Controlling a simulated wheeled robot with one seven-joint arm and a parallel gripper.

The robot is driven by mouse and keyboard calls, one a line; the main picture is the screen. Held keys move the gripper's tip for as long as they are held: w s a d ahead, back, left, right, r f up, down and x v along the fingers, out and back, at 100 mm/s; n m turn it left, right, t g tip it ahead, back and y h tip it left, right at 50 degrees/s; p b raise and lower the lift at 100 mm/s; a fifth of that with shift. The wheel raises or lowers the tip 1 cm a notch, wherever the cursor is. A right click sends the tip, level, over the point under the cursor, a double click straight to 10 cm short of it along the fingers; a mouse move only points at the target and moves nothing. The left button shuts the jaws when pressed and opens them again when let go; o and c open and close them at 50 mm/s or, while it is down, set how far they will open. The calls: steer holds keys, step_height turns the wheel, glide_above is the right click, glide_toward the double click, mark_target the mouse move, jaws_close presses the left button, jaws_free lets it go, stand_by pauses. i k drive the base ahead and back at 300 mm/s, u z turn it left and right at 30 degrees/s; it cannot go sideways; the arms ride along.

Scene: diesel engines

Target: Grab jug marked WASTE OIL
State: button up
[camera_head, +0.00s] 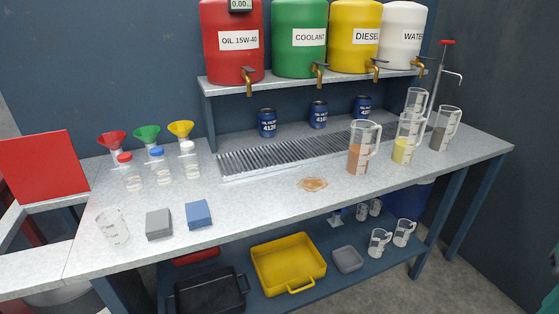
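Several clear measuring jugs with handles stand upright on the right part of the workbench. One jug (360,150) holds reddish-brown liquid. One jug (404,146) holds yellow liquid. A jug (443,131) with dark grey-brown contents stands furthest right. Another jug (416,99), seemingly empty, stands behind the yellow one and is partly hidden by it. No WASTE OIL marking is readable on any jug, so I cannot tell which one bears it. My gripper is not in view.
The workbench (255,200) has a brown spill (313,184), a drain grate (290,155), a grey block (159,224), a blue block (199,214), bottles and funnels at left. A shelf (300,82) with labelled tanks hangs above. Trays and smaller jugs (379,242) sit below.

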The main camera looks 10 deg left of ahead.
mark_target(448, 118)
steer(key=u, duration=0.55)
steer(key=i, duration=1)
steer(key=z, duration=2.5)
